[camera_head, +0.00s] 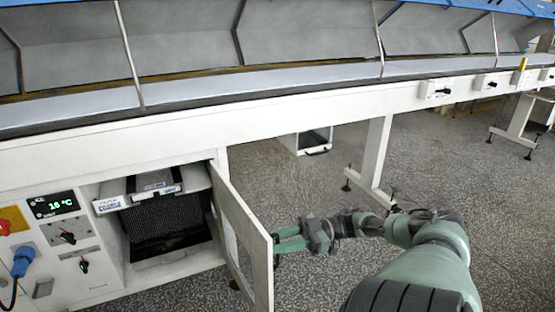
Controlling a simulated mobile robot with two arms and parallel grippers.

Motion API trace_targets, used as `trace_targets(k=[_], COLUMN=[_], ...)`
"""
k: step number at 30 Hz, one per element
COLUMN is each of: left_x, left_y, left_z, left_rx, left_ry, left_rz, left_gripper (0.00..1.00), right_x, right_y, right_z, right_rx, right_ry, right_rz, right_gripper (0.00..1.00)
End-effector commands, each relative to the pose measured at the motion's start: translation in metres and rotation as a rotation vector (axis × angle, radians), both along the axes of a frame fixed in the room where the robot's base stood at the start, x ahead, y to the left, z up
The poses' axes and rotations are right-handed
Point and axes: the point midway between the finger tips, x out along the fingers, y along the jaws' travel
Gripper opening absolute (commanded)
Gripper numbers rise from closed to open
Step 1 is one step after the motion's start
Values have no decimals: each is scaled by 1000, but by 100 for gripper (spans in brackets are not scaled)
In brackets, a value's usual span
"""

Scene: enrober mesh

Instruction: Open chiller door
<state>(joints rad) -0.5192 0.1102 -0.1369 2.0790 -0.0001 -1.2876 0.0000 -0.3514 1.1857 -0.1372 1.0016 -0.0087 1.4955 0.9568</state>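The chiller door (258,250) is a white panel standing swung out from the white cabinet, at a wide angle to its front. The chiller opening beside it shows a dark mesh-like interior (168,222). My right gripper (276,240) reaches in from the right at the door's outer side. Its two green fingers show a gap between them, and their tips are at the door's free edge. Whether they touch the door, and any handle there, cannot be made out. My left gripper is not in view.
A control panel with a display reading 16 °C (53,204) and a blue plug (22,262) is left of the opening. A long white conveyor frame (290,116) runs above. A support leg (376,150) stands behind my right arm. Speckled floor is open at right.

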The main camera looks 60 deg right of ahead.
Motion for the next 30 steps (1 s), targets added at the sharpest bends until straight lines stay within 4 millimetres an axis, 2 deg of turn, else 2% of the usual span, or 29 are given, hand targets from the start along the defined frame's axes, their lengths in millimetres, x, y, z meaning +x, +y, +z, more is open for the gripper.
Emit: trace_targets(k=[5,10,19,24,30], left_x=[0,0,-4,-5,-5], left_y=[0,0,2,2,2], left_z=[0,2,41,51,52], left_rx=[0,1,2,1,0], left_ry=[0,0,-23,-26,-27], left_rz=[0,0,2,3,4], left_gripper=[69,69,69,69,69], right_x=[-1,-14,-43,-49,-50], right_y=[-2,-19,-54,-61,-61], right_z=[0,-1,-2,-1,0], right_rx=[-1,-2,-1,0,0], right_ry=[-1,0,0,0,0], right_rz=[-1,-3,-2,0,0], right_gripper=[33,33,33,33,33])
